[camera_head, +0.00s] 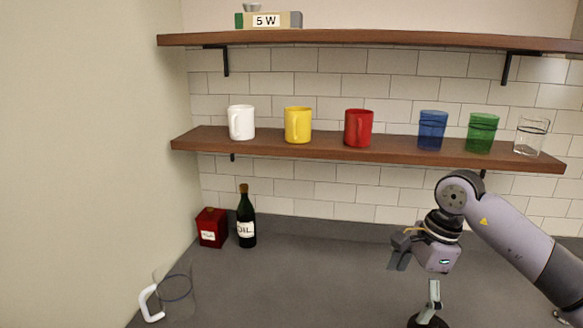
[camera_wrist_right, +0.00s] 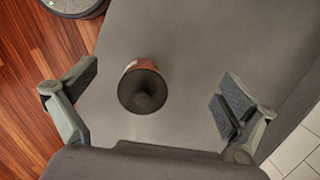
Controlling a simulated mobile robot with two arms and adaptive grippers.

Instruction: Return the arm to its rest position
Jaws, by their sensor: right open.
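My right gripper (camera_head: 412,285) hangs over the right part of the counter at the end of its arm, which comes in from the right. Its fingers are spread and nothing is between their tips. In the right wrist view the gripper (camera_wrist_right: 158,92) is also open. A round object with a dark top and a reddish-brown side (camera_wrist_right: 143,90) stands on the counter below, apart from both fingers. In the head view a black shape (camera_head: 428,321) shows at the bottom edge under the gripper; I cannot tell whether it is that object. My left gripper is not in view.
The lower shelf (camera_head: 280,148) holds white, yellow and red mugs and blue, green and clear glasses, behind my right arm. A red box (camera_head: 211,228), an oil bottle (camera_head: 246,220) and a clear jug with a white handle (camera_head: 150,303) stand left. The counter's middle is clear.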

